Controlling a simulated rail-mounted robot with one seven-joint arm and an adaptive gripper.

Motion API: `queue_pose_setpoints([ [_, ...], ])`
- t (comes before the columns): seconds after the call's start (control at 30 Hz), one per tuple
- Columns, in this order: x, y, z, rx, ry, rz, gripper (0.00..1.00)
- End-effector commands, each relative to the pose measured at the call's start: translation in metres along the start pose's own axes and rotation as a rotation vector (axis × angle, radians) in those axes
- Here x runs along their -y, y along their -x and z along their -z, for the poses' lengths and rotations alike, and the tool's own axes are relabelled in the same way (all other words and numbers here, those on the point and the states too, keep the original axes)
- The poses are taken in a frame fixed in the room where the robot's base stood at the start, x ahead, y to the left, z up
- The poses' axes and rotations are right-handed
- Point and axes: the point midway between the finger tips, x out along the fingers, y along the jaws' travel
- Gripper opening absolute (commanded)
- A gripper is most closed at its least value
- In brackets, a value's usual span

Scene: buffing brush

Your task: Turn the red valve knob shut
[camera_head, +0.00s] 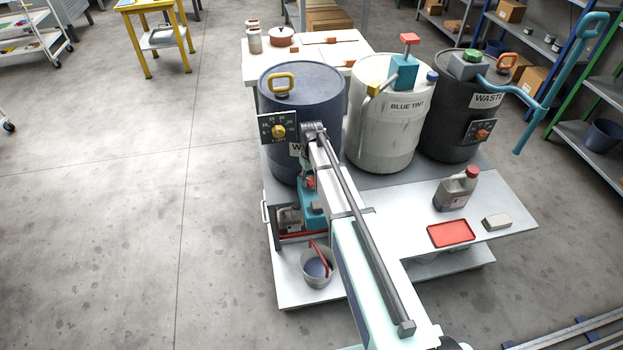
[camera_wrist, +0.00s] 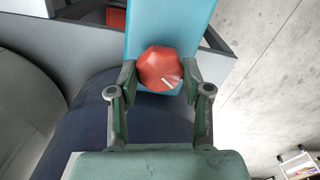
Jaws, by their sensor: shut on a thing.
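The red valve knob (camera_wrist: 157,64) is faceted, with a short white line near its lower right edge. It sits on a teal body (camera_wrist: 172,22) in the wrist view. My gripper (camera_wrist: 160,80) has one finger on each side of the knob and is shut on it. In the head view a small part of the red knob (camera_head: 310,182) shows low in front of the dark blue drum, above a teal body (camera_head: 312,203). My arm hides most of that spot and the fingers there.
A dark blue drum (camera_head: 302,83) stands right behind my arm, with a black dial plate (camera_head: 277,128) at its left. A cream drum (camera_head: 383,130) and a dark waste drum (camera_head: 450,130) stand to the right. A bucket (camera_head: 318,268) sits below.

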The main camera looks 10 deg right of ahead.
Motion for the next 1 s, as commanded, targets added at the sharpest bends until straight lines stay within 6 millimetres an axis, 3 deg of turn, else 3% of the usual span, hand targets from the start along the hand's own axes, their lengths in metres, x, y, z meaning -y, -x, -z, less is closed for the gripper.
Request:
queue_pose_setpoints([
  [0.6,0.0003,-0.0011,-0.0009,0.002,-0.583,0.001,0.14],
  [1.0,0.0004,-0.0011,-0.0010,0.003,-0.860,0.000,0.14],
])
